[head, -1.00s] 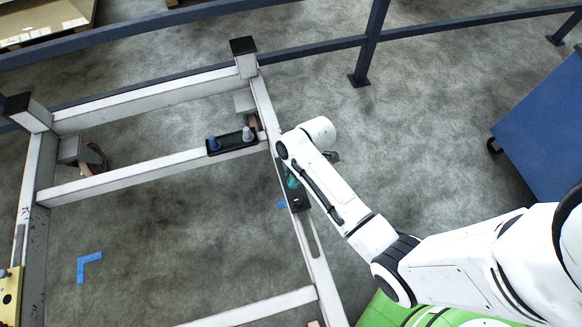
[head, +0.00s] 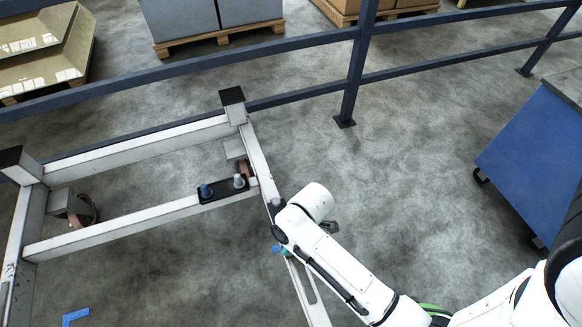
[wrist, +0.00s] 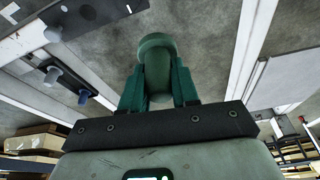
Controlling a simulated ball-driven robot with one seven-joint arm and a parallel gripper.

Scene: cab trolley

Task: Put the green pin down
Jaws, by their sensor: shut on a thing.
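The green pin (wrist: 155,62) is dark green with a rounded head. In the wrist view it sits between the teal fingers of my gripper (wrist: 157,88), which is shut on it. In the head view my gripper (head: 285,252) is mostly hidden under my arm, by the trolley's right rail (head: 258,165); only a teal bit shows, and I cannot make out the pin. A black plate (head: 212,196) on the trolley's crossbar holds a blue pin (head: 205,191) and a grey pin (head: 239,181). A small grey knob (head: 278,204) shows beside my arm on the rail.
The white trolley frame has raised corner posts (head: 232,97) and a caster (head: 82,210). A dark blue railing (head: 350,85) runs behind it, with pallets of boxes (head: 218,35) beyond. A blue cabinet (head: 530,150) stands at the right. The floor between is clear.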

